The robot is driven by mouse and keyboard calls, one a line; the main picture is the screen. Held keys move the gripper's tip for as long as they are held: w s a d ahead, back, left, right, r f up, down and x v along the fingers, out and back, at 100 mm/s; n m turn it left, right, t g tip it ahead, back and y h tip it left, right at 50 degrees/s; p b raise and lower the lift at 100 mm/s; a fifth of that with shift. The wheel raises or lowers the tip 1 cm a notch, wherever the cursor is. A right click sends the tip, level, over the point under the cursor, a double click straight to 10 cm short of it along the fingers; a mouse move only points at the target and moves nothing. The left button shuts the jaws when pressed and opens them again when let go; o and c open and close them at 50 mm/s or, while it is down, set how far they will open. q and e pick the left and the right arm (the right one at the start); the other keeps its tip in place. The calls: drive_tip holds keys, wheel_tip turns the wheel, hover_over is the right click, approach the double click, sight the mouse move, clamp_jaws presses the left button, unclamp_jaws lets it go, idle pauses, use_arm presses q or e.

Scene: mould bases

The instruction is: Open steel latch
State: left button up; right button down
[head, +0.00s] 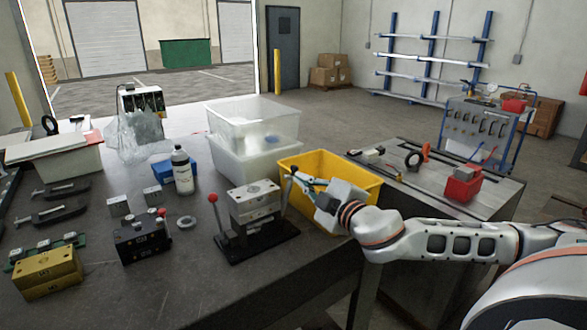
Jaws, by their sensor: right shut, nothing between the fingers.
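The steel mould base (255,203) stands on a black plate (262,243) near the table's right edge. A lever with a red ball knob (213,198) rises upright at its left side. A thin grey bar (284,192) stands at its right side; I cannot tell whether it is the latch. My right gripper (293,174) is shut and empty, just right of the steel mould base and in front of the yellow bin. Its fingertips are close to the top of the bar; I cannot tell whether they touch. My left gripper is not in view.
A yellow bin (358,184) is behind my right gripper, with clear stacked bins (253,160) to its left. A black mould base (142,238), a brass one (45,274) and a bottle (181,172) stand left. The table's front middle is clear.

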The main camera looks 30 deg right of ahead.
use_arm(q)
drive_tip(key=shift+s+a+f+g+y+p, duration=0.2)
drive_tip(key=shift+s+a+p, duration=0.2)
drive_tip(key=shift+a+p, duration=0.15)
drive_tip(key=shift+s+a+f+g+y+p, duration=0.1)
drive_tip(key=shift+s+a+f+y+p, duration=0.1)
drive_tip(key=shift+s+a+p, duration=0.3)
use_arm(e)
drive_tip(key=w+d+f, duration=0.1)
drive_tip(key=w+d, duration=0.1)
drive_tip(key=w, duration=0.3)
drive_tip(key=w+d+f, duration=0.1)
drive_tip(key=w, duration=0.4)
drive_tip(key=shift+w+d+f, duration=0.25)
drive_tip(key=shift+d, duration=0.15)
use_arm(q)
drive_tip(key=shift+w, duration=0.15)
use_arm(e)
drive_tip(key=shift+d, duration=0.15)
